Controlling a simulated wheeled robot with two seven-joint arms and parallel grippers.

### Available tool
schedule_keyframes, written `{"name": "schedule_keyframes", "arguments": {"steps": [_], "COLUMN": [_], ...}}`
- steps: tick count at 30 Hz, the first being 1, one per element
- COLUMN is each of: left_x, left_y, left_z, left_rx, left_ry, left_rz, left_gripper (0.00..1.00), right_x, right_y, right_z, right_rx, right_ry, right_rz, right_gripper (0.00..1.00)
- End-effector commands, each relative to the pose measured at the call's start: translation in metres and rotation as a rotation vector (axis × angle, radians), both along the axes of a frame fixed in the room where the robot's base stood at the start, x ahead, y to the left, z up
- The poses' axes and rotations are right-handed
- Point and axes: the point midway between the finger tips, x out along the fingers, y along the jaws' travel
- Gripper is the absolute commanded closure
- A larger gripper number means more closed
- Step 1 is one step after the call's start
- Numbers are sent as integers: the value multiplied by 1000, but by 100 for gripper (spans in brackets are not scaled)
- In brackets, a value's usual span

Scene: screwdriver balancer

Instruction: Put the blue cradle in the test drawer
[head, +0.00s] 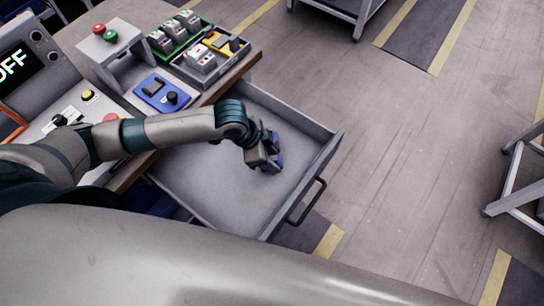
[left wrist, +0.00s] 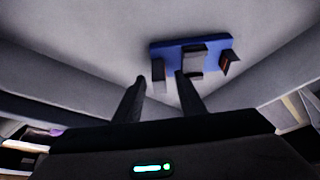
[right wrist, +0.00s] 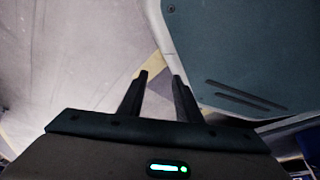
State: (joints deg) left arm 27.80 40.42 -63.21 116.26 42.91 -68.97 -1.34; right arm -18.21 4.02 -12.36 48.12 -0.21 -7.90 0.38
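The test drawer (head: 220,185) is pulled out from the bench, its grey floor showing. A blue cradle (left wrist: 165,46) with dark upright parts lies in the drawer in the left wrist view; in the head view only a bit of blue (head: 279,160) shows by my gripper. My left gripper (head: 268,158) is low inside the drawer, near its front. Its fingers (left wrist: 160,80) are apart with nothing clearly gripped; the cradle is just beyond the tips. My right gripper (right wrist: 159,76) is open and empty, outside the head view.
On the bench are another blue plate with black parts (head: 153,99), a green tray (head: 165,47), a grey tray (head: 197,78) with a yellow piece, and a stand (head: 125,60) with red and green buttons. The drawer handle (head: 308,202) faces open floor.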

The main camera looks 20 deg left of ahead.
Motion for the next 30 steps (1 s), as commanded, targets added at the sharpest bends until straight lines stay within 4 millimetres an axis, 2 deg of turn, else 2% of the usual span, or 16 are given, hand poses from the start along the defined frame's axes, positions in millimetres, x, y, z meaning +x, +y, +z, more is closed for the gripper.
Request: {"name": "schedule_keyframes", "arguments": {"steps": [8, 14, 23, 30], "left_x": [-1, -4, -12, -20], "left_y": [2, 9, 28, 44], "left_z": [4, 20, 71, 117], "left_rx": [0, 0, 1, 1], "left_ry": [0, 0, -4, -4], "left_rz": [0, -1, -1, -1], "left_gripper": [64, 64, 64, 64], "right_x": [4, 3, 1, 17], "right_y": [1, 1, 5, 10], "right_z": [0, -1, -1, 4], "right_rx": [1, 2, 10, 20], "right_ry": [-3, -6, -18, -54], "right_rz": [0, -1, 0, 1], "right_gripper": [69, 69, 69, 69]}}
